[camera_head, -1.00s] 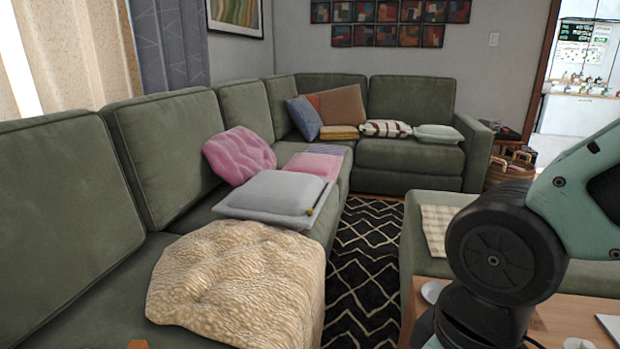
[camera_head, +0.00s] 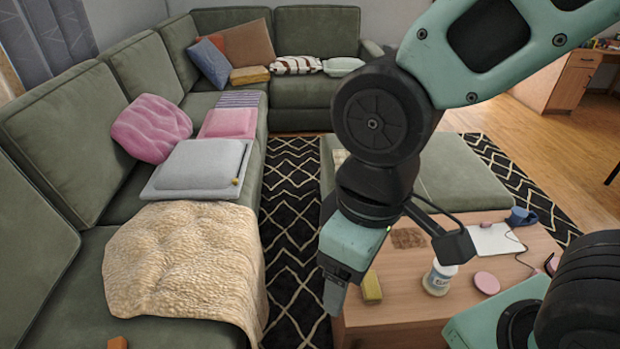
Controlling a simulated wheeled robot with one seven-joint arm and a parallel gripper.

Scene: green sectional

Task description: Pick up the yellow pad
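A small yellow pad (camera_head: 371,287) lies at the left edge of the wooden coffee table (camera_head: 400,318). My gripper (camera_head: 335,298) points down just left of it, over the rug beside the table edge, and looks apart from the pad. The fingers show from the side as one grey shape, so whether they are open cannot be told. Nothing is visible between them.
A white jar (camera_head: 439,278), a pink disc (camera_head: 486,283), a brown patch (camera_head: 408,238), a white sheet (camera_head: 495,239) and a blue mug (camera_head: 521,216) are on the table. The green sectional (camera_head: 60,275) with several cushions is at left. The patterned rug (camera_head: 292,240) is clear.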

